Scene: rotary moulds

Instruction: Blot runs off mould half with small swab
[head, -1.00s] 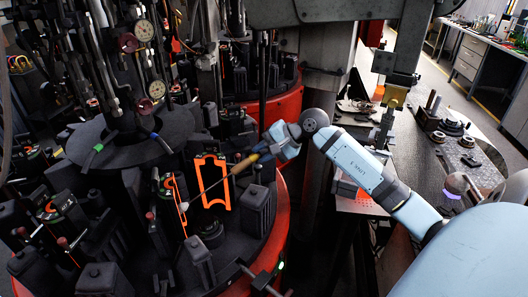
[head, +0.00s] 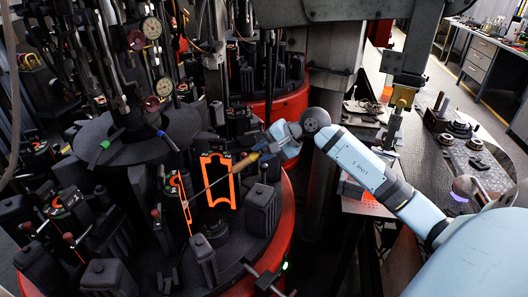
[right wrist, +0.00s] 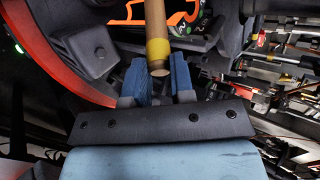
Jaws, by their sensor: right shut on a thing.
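My right gripper (head: 267,148) is shut on the wooden handle of the small swab (head: 243,163). In the right wrist view the handle (right wrist: 157,30), with a yellow band, stands between the blue fingers (right wrist: 160,80). The swab's thin rod reaches down and left across the front of a glowing orange mould half (head: 232,187). Its tip is near a second, narrower glowing mould half (head: 180,200) at the left. I cannot tell whether the tip touches it. My left gripper is not in view.
The moulds stand on a round dark machine table with a red rim (head: 272,240). Black blocks (head: 260,208) and a dark disc with hoses and gauges (head: 152,27) crowd around them. A metal bench (head: 430,165) lies at the right.

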